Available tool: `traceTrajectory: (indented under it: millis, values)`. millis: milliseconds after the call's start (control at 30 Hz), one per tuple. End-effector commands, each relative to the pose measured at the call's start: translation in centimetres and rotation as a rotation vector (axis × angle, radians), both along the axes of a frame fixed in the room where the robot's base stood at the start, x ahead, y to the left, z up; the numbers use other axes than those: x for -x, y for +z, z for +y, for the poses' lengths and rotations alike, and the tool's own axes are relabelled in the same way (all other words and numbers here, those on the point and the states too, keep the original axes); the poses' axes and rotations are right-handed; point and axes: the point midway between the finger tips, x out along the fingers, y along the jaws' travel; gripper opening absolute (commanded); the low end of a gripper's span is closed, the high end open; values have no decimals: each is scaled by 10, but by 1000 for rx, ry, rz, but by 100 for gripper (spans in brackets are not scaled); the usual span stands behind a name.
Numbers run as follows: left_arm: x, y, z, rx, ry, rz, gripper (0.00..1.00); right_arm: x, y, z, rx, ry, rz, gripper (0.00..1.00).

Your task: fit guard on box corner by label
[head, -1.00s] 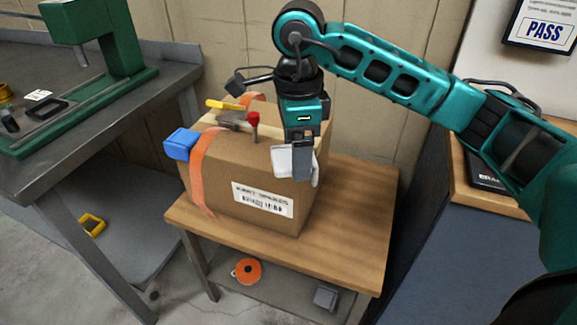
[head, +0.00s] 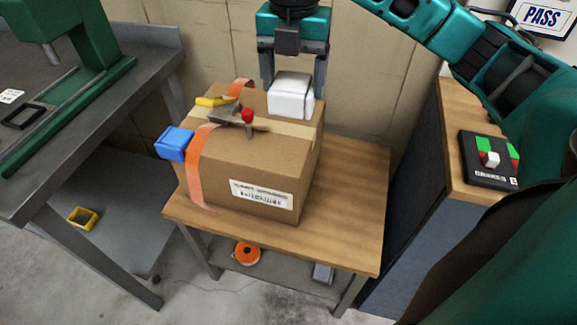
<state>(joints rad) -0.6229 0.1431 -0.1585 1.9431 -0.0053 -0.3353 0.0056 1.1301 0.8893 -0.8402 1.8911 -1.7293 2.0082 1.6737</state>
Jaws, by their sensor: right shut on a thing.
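A cardboard box (head: 235,165) stands on a wooden-topped table. A printed white label (head: 262,194) is on its front face, towards the right. A blue guard (head: 175,144) sits at the box's front left top corner. My right gripper (head: 293,82) points down at the box's right side, its fingers either side of a white guard (head: 291,102), and is shut on it. The guard overlaps the right part of the box top in the picture; I cannot tell whether it touches the box. My left gripper is out of view.
An orange strap (head: 195,170) with a tensioner (head: 225,114), red knob and yellow handle crosses the box. The wooden tabletop (head: 350,200) is clear right of the box. A counter with a black button panel (head: 488,160) stands right; a grey bench (head: 150,60) stands left.

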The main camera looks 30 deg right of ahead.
Motion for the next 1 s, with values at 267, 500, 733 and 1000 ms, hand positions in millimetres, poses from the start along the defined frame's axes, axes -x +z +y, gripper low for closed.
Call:
traceTrajectory:
  millis: [267, 500, 733, 1000]
  values:
    - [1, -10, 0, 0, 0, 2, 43, 2, -37, -1, 1, -59, 7, 42]
    - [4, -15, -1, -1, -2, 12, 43, 1, -101, -1, 1, -59, 6, 42]
    - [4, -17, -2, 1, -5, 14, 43, 1, -147, -1, 1, -57, 4, 42]
    - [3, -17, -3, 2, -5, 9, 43, 1, -168, -1, 0, -56, 3, 42]
